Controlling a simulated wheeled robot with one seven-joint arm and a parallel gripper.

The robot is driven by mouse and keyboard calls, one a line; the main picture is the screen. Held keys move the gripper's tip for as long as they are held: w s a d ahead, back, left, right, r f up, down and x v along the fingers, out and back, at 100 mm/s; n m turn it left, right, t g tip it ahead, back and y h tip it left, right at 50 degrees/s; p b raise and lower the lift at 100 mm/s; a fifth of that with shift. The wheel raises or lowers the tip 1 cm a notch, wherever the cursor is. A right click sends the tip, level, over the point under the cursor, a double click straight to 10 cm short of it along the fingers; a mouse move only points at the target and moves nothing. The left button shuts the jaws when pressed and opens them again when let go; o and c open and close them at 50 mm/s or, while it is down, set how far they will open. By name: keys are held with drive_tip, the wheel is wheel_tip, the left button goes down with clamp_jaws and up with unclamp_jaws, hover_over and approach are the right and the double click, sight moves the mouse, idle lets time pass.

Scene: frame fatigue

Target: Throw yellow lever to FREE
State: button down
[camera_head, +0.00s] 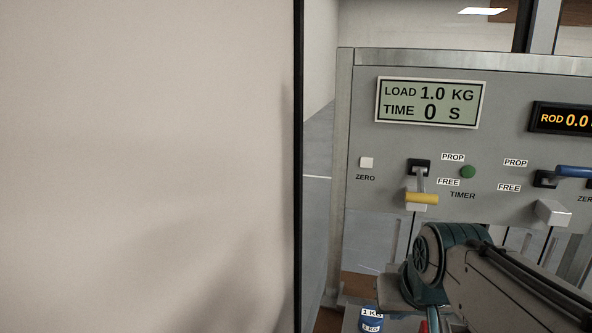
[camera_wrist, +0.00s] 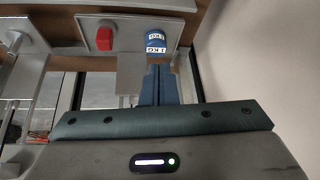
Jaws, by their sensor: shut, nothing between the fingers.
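The yellow lever (camera_head: 422,198) is on the grey panel, left of the middle of its controls. Its arm hangs down from a black slot, and the yellow grip sits level with or just below the FREE label (camera_head: 448,182), under the PROP label (camera_head: 453,157). My gripper (camera_wrist: 158,72) shows in the wrist view with its dark fingers together and nothing between them. It points toward the blue 1 KG weight (camera_wrist: 156,42). In the head view my arm is below the lever, apart from it in the picture, and the fingertips cannot be made out.
The display (camera_head: 431,103) reads LOAD 1.0 KG, TIME 0 S. A white ZERO button (camera_head: 366,162), a green TIMER button (camera_head: 467,172) and a blue lever (camera_head: 575,170) share the panel. A red piece (camera_wrist: 105,38) stands beside the weight. A pale wall (camera_head: 145,165) fills the left.

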drive_tip(key=s+a+f+g+p, duration=0.2)
drive_tip(key=s+f+g, duration=0.1)
drive_tip(key=s+f, duration=0.3)
drive_tip(key=w+d+r+m+t+p, duration=0.1)
drive_tip(key=w+d+r+p, duration=0.3)
drive_tip(key=r, duration=0.7)
drive_tip(key=w+d+r+t+y+p, duration=0.1)
drive_tip(key=w+d+r+p, duration=0.2)
drive_tip(key=w+d+r, duration=0.6)
drive_tip(key=w+d+r+m+t+p, duration=0.1)
drive_tip(key=w+d+r+p, duration=0.15)
drive_tip(key=r, duration=1.15)
drive_tip(key=p, duration=0.3)
approach(423, 192)
drive_tip(key=x, duration=0.5)
drive_tip(key=shift+w+f, duration=0.2)
drive_tip(key=shift+f, duration=0.25)
